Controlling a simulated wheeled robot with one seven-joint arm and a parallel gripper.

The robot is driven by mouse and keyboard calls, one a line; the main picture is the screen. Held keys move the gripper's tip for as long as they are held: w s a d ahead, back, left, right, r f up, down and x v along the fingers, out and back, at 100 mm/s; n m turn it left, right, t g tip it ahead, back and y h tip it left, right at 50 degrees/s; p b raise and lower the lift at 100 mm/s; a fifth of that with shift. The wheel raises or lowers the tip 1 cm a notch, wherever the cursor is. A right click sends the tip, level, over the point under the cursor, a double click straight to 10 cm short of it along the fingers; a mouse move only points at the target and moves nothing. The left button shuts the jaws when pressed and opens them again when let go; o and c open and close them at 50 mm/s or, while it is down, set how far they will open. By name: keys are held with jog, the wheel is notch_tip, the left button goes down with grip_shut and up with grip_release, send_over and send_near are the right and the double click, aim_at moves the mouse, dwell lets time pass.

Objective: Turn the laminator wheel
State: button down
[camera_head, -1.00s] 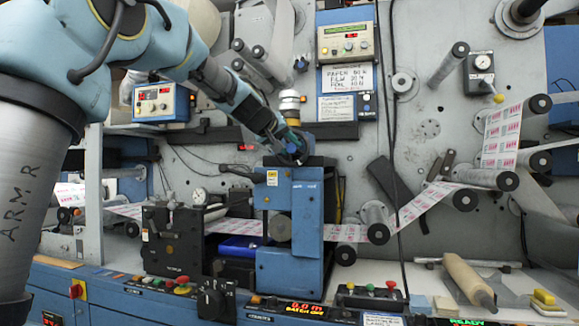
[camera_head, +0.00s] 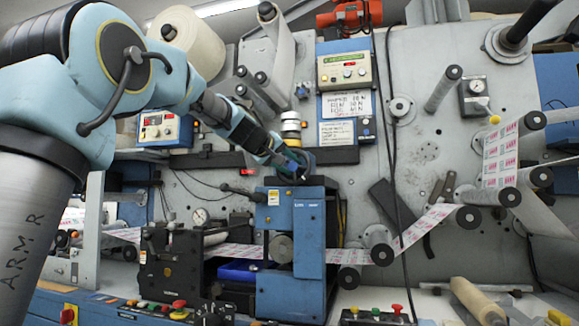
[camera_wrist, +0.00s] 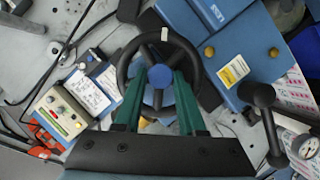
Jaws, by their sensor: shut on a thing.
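The laminator wheel (camera_wrist: 133,55) is a black spoked handwheel with a blue hub (camera_wrist: 160,77) and a small white mark at the top of its rim. In the head view the wheel (camera_head: 308,158) shows edge-on and small on top of the blue laminator housing (camera_head: 294,245). My gripper (camera_wrist: 166,82) reaches over the wheel, its two green fingers on either side of the hub and shut on the wheel. In the head view my gripper (camera_head: 290,165) is at the top of the housing, and the contact is too small to make out.
A black lever with a round knob (camera_wrist: 257,94) stands near the wheel at the right of the wrist view. A control box (camera_head: 346,66) and a yellow-banded cylinder (camera_head: 291,127) are behind. Printed web (camera_head: 428,225) runs over rollers at right. A black cable hangs right of the housing.

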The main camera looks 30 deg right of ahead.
jog(key=c, duration=0.8)
grip_release()
jog(key=shift+a, duration=0.1)
jog(key=b+v, duration=0.3)
jog(key=v, duration=0.7)
jog(key=shift+s+a, duration=0.15)
jog(key=shift+a, duration=0.15)
jog(key=w+a+f+n+g+y+p, duration=0.1)
jog(key=w+a+f+y+p, duration=0.2)
jog(key=a+f, duration=0.7)
jog(key=a+f+n+y+p, duration=0.1)
jog(key=a+f+y+p, duration=0.4)
jog(key=f, duration=0.8)
jog(key=s+a+f+g+y+p, duration=0.1)
jog(key=s+a+f, duration=0.5)
jog(key=s+a+f+g+y+p, duration=0.1)
jog(key=s+a+f+g+y, duration=0.1)
jog(key=s+a+f, duration=0.3)
jog(key=s+a+f+g+y+p, duration=0.1)
jog(key=s+a+f+g, duration=0.1)
jog(key=s+a+f, duration=0.4)
jog(key=shift+s+a+f+m, duration=0.1)
jog(key=shift+s+a+m, duration=0.05)
jog(key=shift+a, duration=0.4)
jog(key=shift+s+a+f+m, duration=0.1)
jog(key=shift+s+a+f, duration=0.1)
jog(key=shift+a, duration=0.4)
jog(key=shift+s+a+f+m, duration=0.1)
jog(key=shift+s+a+m, duration=0.05)
jog(key=shift+a, duration=0.4)
